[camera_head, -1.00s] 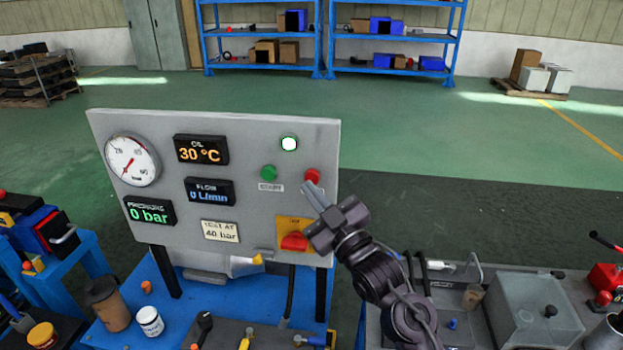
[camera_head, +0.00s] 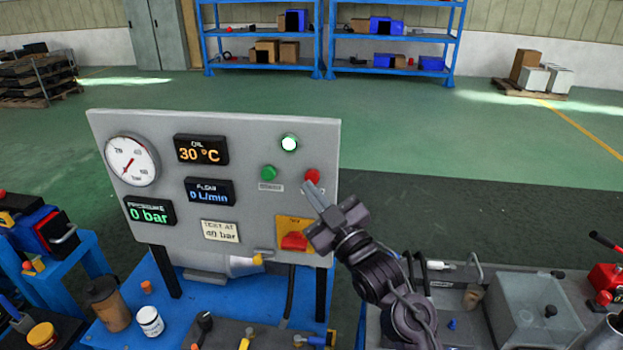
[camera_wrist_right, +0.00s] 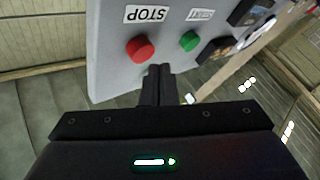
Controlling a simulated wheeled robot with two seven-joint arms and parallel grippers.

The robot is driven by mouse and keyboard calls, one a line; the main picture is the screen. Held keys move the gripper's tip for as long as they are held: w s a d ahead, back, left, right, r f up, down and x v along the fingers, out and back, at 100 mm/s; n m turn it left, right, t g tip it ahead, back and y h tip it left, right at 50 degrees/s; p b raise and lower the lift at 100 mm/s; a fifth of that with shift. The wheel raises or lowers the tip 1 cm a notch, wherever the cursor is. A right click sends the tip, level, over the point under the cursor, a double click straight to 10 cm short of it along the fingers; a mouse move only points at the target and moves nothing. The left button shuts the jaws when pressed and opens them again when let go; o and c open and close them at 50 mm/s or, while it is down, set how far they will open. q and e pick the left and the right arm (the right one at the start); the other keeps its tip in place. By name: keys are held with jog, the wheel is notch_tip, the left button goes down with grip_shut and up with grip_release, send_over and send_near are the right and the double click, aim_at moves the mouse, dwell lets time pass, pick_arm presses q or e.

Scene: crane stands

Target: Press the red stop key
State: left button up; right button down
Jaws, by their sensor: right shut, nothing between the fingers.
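The red stop key (camera_head: 312,176) is on the right side of the grey panel (camera_head: 105,128), right of the green start key (camera_head: 268,172). In the right wrist view the red key (camera_wrist_right: 140,48) shows beside its STOP label, just above and left of my fingertips. My right gripper (camera_head: 311,190) is shut and empty, its tips just below the red key in the head view. In the right wrist view the closed fingers (camera_wrist_right: 158,72) appear apart from the key; the exact gap is hard to tell. My left gripper is not in view.
A red-and-yellow rotary switch (camera_head: 294,241) sits low on the panel, close to my right gripper. A blue bench (camera_head: 210,300) with a cup, jar and tools stands below. A grey box (camera_head: 535,308) stands at the right.

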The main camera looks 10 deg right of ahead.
jog(key=shift+w, duration=0.1)
jog(key=shift+w+d, duration=0.2)
jog(key=shift+w, duration=0.1)
jog(key=shift+w+d, duration=0.2)
jog(key=shift+w, duration=0.25)
dwell(0.9)
dwell(0.3)
jog(key=shift+s+a, duration=0.4)
jog(key=shift+s, duration=0.45)
jog(key=s, duration=0.1)
jog(key=s+a, duration=0.1)
jog(key=s, duration=0.1)
jog(key=s+a, duration=0.1)
jog(key=shift+s+p, duration=0.3)
